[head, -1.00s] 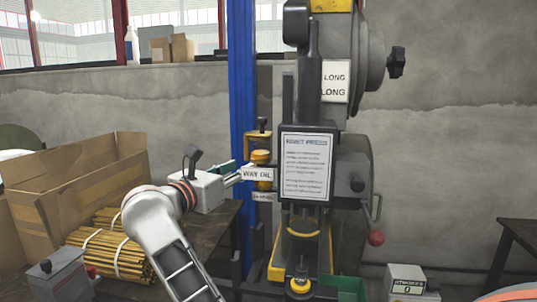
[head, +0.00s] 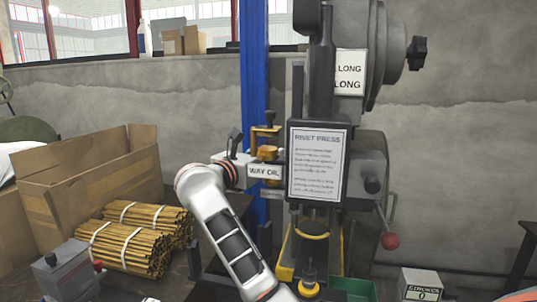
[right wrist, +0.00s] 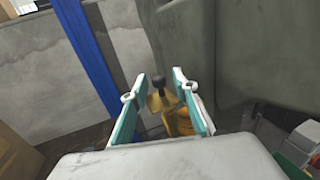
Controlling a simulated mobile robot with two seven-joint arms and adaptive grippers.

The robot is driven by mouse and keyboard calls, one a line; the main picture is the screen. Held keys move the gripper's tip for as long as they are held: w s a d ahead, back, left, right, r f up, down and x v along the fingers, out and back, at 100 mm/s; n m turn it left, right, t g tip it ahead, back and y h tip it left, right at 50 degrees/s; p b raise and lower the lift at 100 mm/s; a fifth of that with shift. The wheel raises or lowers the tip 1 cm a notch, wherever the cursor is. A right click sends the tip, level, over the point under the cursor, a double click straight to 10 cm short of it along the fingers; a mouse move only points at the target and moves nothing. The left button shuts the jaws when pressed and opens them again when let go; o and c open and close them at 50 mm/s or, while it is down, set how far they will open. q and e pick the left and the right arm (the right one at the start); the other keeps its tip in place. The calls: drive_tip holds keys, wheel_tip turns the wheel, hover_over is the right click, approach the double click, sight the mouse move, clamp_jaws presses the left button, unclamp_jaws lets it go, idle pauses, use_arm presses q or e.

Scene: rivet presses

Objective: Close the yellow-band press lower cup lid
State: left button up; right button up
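The press (head: 318,120) stands right of centre in the head view, with yellow on its base. A brass-coloured oil cup (head: 267,153) sits on its left side above a "WAY OIL" label (head: 264,171). A brass piece (head: 264,135) with a black knob (head: 270,118) is above the cup; I cannot tell the lid's exact angle. The right wrist view shows the knob (right wrist: 158,82) and the golden cup (right wrist: 184,122). My right gripper (right wrist: 160,88) is open, its teal-padded fingers either side of the knob, contact unclear. My left gripper is not in view.
A blue post (head: 254,75) stands behind the cup. A cardboard box (head: 90,175) and bundled yellow rods (head: 130,245) lie on the bench at left. A red-knobbed lever (head: 390,241) is on the press's right. A strokes counter (head: 420,283) is at lower right.

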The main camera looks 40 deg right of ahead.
drive_tip(key=shift+d, duration=0.2)
clamp_jaws()
